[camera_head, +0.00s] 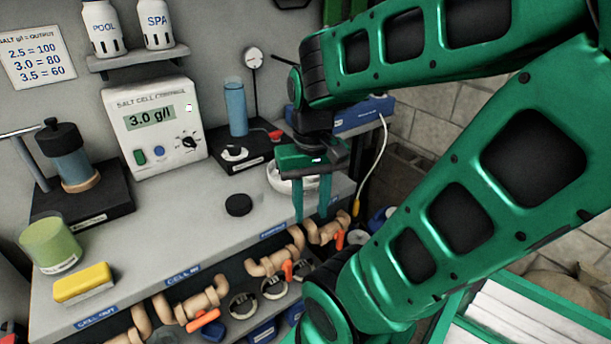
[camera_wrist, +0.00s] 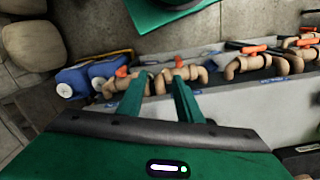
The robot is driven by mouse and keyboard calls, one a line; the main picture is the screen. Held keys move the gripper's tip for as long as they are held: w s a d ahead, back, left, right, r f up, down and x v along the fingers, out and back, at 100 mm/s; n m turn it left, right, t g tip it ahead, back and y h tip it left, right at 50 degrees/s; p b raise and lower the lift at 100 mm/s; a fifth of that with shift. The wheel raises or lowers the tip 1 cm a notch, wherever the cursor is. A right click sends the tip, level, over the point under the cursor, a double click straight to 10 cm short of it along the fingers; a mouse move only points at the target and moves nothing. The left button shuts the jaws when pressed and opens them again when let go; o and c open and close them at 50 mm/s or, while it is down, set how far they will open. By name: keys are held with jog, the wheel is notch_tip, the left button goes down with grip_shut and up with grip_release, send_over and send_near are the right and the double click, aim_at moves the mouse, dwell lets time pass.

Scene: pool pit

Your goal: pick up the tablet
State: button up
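I cannot tell for sure which thing is the tablet. A small dark round disc (camera_head: 239,205) lies flat on the grey counter, left of my gripper. A white round dish (camera_head: 281,182) stands on the counter, partly hidden behind my gripper, and I cannot see what it holds. My gripper (camera_head: 311,205) points down near the counter's front right edge. Its two green fingers are apart with nothing seen between them. In the wrist view my gripper (camera_wrist: 159,85) also shows open, its fingers in front of tan pipe fittings.
A yellow sponge-like block (camera_head: 84,284) and a green jar (camera_head: 50,246) stand at the counter's left. The salt control box (camera_head: 155,128) stands at the back. Tan pipes with orange handles (camera_head: 190,305) run below the front edge. The counter's middle is mostly clear.

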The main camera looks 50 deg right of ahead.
jog(key=shift+s+d+r, duration=0.1)
jog(key=shift+s+d, duration=0.05)
jog(key=w+d+r, duration=0.3)
jog(key=w+d, duration=0.4)
jog(key=d, duration=0.1)
jog(key=w+d+r, duration=0.2)
jog(key=w+d, duration=0.4)
jog(key=d, duration=0.3)
jog(key=shift+n, duration=0.4)
notch_tip(320, 180, down, 10)
jog(key=shift+w+a+f, duration=0.1)
jog(key=shift+a, duration=0.05)
jog(key=c, duration=0.7)
